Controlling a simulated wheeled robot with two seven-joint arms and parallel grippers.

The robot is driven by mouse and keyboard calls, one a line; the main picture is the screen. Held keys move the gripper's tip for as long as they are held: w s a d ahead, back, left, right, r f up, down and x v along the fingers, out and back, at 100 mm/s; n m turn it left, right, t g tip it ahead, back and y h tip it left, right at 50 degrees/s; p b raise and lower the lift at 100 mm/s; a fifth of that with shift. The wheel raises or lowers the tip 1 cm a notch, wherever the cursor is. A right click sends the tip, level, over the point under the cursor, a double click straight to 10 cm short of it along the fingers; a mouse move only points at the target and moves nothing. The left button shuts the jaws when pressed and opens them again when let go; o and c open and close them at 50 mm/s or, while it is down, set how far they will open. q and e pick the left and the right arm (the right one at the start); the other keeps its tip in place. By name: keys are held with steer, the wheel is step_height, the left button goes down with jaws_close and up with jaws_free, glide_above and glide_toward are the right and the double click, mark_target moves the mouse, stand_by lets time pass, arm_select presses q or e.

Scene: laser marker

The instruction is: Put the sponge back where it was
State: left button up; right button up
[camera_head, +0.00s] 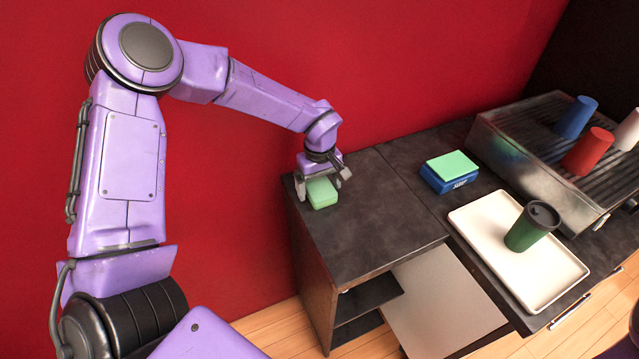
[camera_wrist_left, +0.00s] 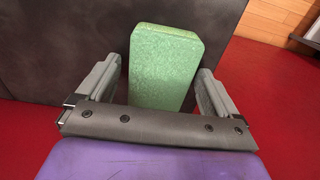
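A light green sponge (camera_head: 321,193) lies on the dark countertop near its left end in the head view. It also shows in the left wrist view (camera_wrist_left: 163,65), pale green and block-shaped. My left gripper (camera_head: 323,180) is low over the counter at this sponge. Its fingers (camera_wrist_left: 165,85) stand on either side of the sponge, open, with a small gap visible on each side. A second light green block (camera_head: 452,164) lies on a blue box (camera_head: 447,181) farther right on the counter. My right gripper is not in view.
A white tray (camera_head: 482,222) holding a dark green cup (camera_head: 530,227) sits to the right. Behind it is a metal grooved rack (camera_head: 515,150) with a blue cup (camera_head: 575,117), a red cup (camera_head: 587,151) and a white cup (camera_head: 627,130). The counter between sponge and blue box is clear.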

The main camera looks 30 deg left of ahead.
mark_target(320, 186)
arm_select(q)
steer(key=shift+w+r, duration=0.1)
steer(key=shift+r, duration=0.35)
step_height(320, 186, up, 11)
steer(key=b, duration=0.2)
steer(key=shift+r, duration=0.2)
